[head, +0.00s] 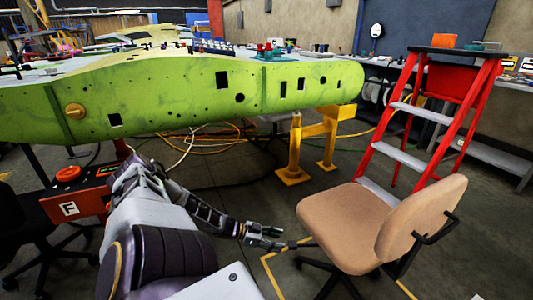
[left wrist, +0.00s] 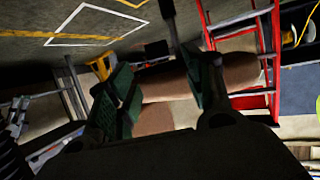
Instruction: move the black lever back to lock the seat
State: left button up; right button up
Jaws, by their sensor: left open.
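The office chair has a tan seat (head: 345,222), a tan backrest (head: 425,222) and a black armrest-like loop at the back. A black lever (head: 300,243) sticks out to the left from under the seat. My left gripper (head: 280,238) is open at the lever's outer end, left of the seat. I cannot tell whether the fingers touch the lever. In the left wrist view, the open green-padded fingers (left wrist: 160,82) show in front of the tan chair (left wrist: 165,88). A small dark block shows between them, perhaps the lever's end. My right gripper is not in view.
A green wing panel (head: 180,95) spans the left and middle, above my arm. A yellow stand (head: 294,150) supports it. A red stepladder (head: 400,140) stands behind the chair. A black chair (head: 35,220) is at far left. Open floor lies between stand and chair.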

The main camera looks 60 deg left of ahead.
pick_arm(q)
jog(key=shift+v, duration=2.1)
jog(key=shift+s, duration=0.1)
